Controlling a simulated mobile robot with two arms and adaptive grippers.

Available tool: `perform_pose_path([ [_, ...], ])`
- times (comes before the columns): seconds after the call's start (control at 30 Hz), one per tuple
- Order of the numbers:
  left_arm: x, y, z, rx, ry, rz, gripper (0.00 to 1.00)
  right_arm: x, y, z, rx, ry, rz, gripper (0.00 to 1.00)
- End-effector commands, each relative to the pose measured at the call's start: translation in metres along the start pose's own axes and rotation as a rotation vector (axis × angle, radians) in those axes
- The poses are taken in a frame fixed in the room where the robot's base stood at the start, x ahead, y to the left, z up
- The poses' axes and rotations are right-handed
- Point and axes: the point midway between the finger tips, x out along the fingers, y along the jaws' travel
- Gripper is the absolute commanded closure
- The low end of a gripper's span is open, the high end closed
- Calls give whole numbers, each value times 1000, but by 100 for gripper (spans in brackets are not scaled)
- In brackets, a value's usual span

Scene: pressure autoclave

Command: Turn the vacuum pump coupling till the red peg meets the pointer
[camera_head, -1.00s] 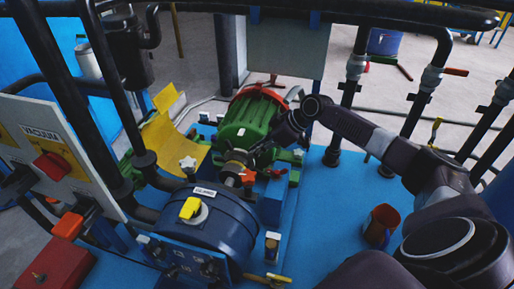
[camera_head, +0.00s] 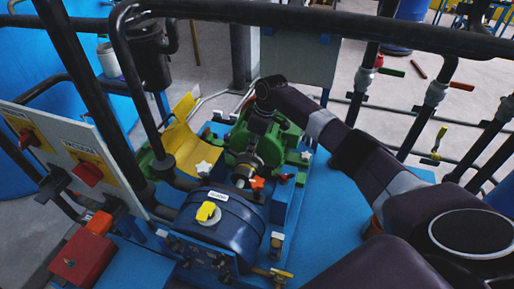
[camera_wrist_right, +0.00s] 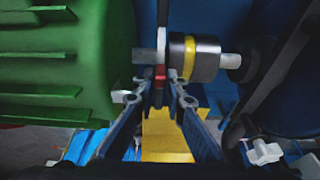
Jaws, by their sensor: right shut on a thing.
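The vacuum pump coupling (camera_head: 242,172) sits on the shaft between the green motor (camera_head: 287,147) and the dark blue pump (camera_head: 225,218). In the right wrist view the coupling (camera_wrist_right: 203,58) is a dark and metal drum with a yellow band. The red peg (camera_wrist_right: 160,73) shows beside the drum, between the fingertips of my right gripper (camera_wrist_right: 164,97). The right gripper is shut on this peg. In the head view my right arm reaches over the motor, and the gripper (camera_head: 254,150) points down at the coupling. My left gripper is not in view.
A yellow curved guard (camera_head: 190,140) stands left of the coupling. A control panel with red switches (camera_head: 88,174) stands at left. Dark pipe rails cross above the blue base.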

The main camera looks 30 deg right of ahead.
Motion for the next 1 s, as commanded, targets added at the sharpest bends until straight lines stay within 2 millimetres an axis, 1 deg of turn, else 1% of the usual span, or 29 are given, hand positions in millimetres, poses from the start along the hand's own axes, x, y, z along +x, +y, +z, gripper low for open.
perform_pose_path([
  [0.03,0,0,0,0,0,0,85,-3,0,-12,-5,26,5,100],
  [0.2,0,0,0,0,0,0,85,-2,-1,-18,-5,28,3,100],
  [0.5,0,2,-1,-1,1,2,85,1,-2,-24,-5,28,1,100],
  [0.9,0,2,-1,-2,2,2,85,2,-2,-24,-6,28,0,100],
  [0.93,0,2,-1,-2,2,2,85,2,-2,-24,-6,28,0,88],
  [1.0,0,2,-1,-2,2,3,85,2,-2,-23,-6,25,1,80],
])
